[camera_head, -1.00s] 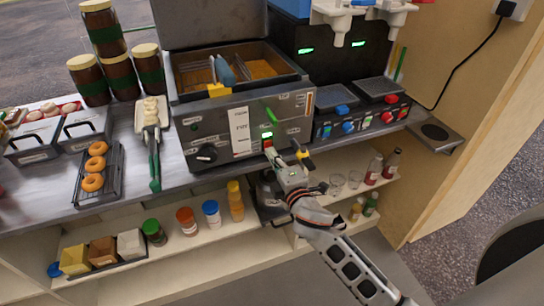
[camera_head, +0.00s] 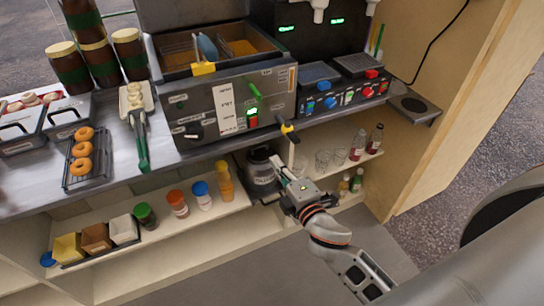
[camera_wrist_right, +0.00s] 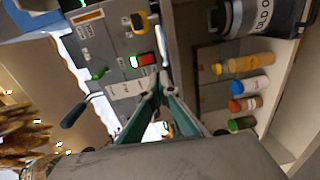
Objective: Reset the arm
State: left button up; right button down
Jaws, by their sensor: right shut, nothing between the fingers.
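My right gripper (camera_head: 281,166) is shut and empty in the head view, with its arm coming up from the lower right. It hangs in front of the counter's front edge, below the fryer (camera_head: 222,108) and apart from its front panel. In the right wrist view the green-sided fingers (camera_wrist_right: 157,92) come together at their tips, with the fryer's panel and its lit red switch (camera_wrist_right: 143,60) beyond them. The same red switch (camera_head: 253,122) shows on the panel in the head view. My left gripper is not in view.
A dark pot (camera_head: 262,172) stands on the lower shelf close behind the right gripper. Glasses (camera_head: 322,160) and bottles (camera_head: 359,143) are to its right, capped sauce bottles (camera_head: 224,182) to its left. Doughnuts (camera_head: 82,150) and green-handled tongs (camera_head: 142,152) lie on the counter. The floor in front is clear.

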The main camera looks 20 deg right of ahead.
jog(key=shift+s, duration=0.2)
dwell(0.4)
jog(key=s+a+f+m+g+y, duration=0.2)
jog(key=s+f+m+g, duration=0.4)
jog(key=s+f+m, duration=0.8)
jog(key=s+f, duration=0.4)
jog(key=f, duration=0.4)
jog(key=shift+s+a+g, duration=0.3)
jog(key=shift+s, duration=0.05)
